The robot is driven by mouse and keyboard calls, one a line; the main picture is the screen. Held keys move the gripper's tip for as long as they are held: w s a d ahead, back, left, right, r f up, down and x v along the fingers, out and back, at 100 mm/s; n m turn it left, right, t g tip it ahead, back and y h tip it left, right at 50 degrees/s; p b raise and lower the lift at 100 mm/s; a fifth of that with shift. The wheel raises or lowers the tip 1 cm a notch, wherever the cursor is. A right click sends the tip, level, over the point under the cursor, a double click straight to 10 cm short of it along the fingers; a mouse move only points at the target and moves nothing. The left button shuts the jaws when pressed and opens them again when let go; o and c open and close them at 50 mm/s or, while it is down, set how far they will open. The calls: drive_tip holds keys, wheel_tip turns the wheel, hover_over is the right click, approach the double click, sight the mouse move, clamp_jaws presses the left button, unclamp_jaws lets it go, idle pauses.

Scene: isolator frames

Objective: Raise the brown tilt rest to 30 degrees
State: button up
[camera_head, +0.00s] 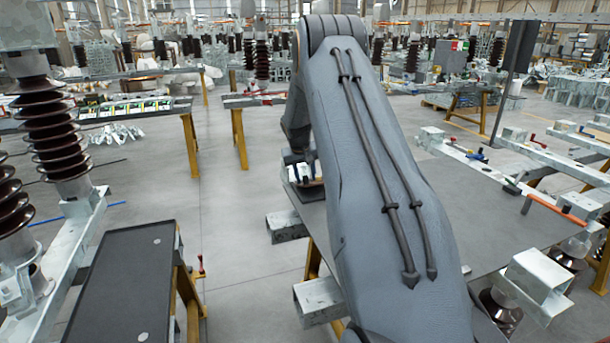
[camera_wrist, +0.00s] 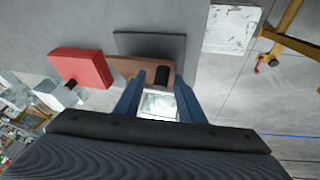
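In the wrist view a brown piece (camera_wrist: 125,66), which looks like the tilt rest, lies just beyond my fingertips. A dark grey plate (camera_wrist: 150,43) stands along its far side, and a short black cylinder (camera_wrist: 162,76) shows at its right end. My gripper (camera_wrist: 160,78) is open, its two blue fingers apart with the black cylinder showing between the tips. I see gaps beside the cylinder, but cannot tell how deep the fingers reach. The rest's angle is not readable. In the head view my arm covers most of this spot.
A red block (camera_wrist: 82,68) is left of the brown piece. A pale marbled plate (camera_wrist: 232,28) and a yellow trestle leg (camera_wrist: 290,38) are at right. In the head view the grey tabletop (camera_head: 455,195) is clear right of my arm; a dark-topped bench (camera_head: 125,285) is at left.

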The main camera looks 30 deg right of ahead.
drive_tip(key=shift+w+a+r, duration=0.1)
drive_tip(key=shift+w+r, duration=0.05)
drive_tip(key=shift+r, duration=0.05)
drive_tip(key=shift+r, duration=0.2)
drive_tip(key=b+v, duration=0.1)
drive_tip(key=v, duration=0.6)
drive_tip(key=shift+s+a+b, duration=0.2)
drive_tip(key=shift+b, duration=0.15)
